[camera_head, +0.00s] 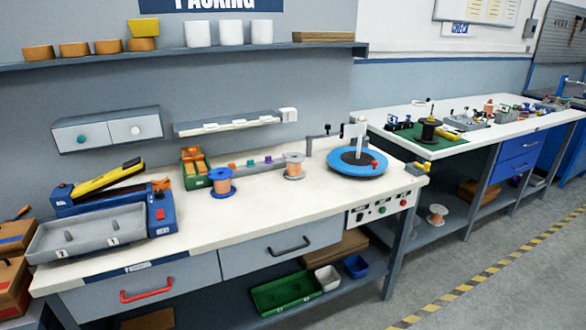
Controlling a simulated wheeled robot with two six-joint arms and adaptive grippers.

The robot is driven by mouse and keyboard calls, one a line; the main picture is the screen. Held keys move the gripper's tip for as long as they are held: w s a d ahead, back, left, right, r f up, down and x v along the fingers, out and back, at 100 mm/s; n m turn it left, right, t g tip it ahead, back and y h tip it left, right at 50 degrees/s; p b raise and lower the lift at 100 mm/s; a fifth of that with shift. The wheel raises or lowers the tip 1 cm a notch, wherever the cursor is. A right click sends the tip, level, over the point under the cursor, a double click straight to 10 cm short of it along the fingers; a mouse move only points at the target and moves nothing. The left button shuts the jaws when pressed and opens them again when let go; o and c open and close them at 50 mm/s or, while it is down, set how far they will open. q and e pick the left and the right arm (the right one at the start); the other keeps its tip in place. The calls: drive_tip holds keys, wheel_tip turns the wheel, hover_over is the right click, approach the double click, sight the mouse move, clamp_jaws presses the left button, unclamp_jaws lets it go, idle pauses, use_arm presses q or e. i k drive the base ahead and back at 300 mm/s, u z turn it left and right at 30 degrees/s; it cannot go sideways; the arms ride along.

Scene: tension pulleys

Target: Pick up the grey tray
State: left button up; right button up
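The grey tray (88,236) is a shallow tray at the left end of the near white workbench (240,219). It lies in front of the blue machine with a yellow lever (105,182). Small light pieces numbered 1 and 3 show inside it, and its front edge is close to the bench's front edge. No gripper or arm of mine is in the view.
A blue spool (221,183), a copper spool (293,166) and a blue turntable (357,163) stand on the bench. Cardboard boxes (14,259) are left of the tray. Two drawers are below. Open floor (482,246) lies at the right.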

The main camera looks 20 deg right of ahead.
sight(70, 236)
drive_tip(key=z, duration=0.3)
drive_tip(key=i, duration=1.35)
drive_tip(key=u, duration=0.45)
